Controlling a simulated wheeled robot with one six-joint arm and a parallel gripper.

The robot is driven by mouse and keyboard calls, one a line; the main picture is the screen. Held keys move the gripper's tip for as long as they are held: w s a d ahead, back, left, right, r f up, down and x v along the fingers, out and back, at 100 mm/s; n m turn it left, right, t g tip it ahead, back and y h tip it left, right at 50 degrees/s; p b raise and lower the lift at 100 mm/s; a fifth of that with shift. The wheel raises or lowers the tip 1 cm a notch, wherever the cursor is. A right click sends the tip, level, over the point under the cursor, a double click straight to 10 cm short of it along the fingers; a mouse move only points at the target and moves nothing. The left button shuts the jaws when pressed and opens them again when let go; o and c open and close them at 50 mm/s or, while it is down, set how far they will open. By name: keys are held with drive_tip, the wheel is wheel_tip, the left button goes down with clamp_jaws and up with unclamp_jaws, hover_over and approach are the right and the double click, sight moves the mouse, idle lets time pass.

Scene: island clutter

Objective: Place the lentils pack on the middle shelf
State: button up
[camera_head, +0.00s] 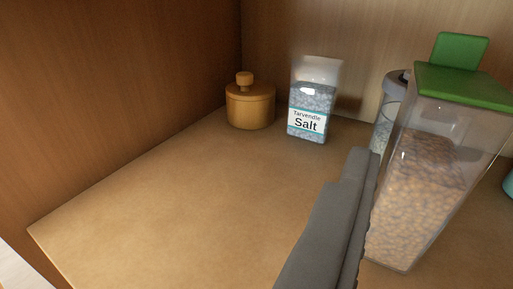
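A tall clear pack with a green lid (435,165) stands large and close at the right, filled with tan-brown grains. No label shows, but I take it for the lentils pack. One dark grey finger of my gripper (368,205) lies along its left side and appears to touch it. The other finger is hidden, apparently behind the pack. My gripper seems shut on the pack. The pack's base is low over the shelf board (180,205); I cannot tell whether it touches.
A clear salt pack (309,110) and a round lidded wooden pot (250,104) stand at the back. A glass jar with a grey lid (387,112) is partly hidden behind the green-lidded pack. A teal thing (509,185) shows at the right edge. The shelf's left and front are clear.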

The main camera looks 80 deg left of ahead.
drive_tip(key=s+d+r+m+t+h, duration=0.3)
drive_tip(key=s+r+t+h, duration=0.15)
drive_tip(key=s, duration=0.35)
drive_tip(key=s+d+r+m+t+h, duration=0.25)
drive_tip(key=s+m+t+h, duration=0.2)
drive_tip(key=s, duration=0.25)
drive_tip(key=s+d+f+m+g+h, duration=0.2)
drive_tip(key=s+f+h, duration=0.3)
drive_tip(key=s+f, duration=0.8)
drive_tip(key=s+m, duration=0.1)
drive_tip(key=s, duration=0.2)
drive_tip(key=shift+s+d+f+g, duration=0.15)
drive_tip(key=shift+s+f+g, duration=0.05)
drive_tip(key=shift+f+g, duration=0.15)
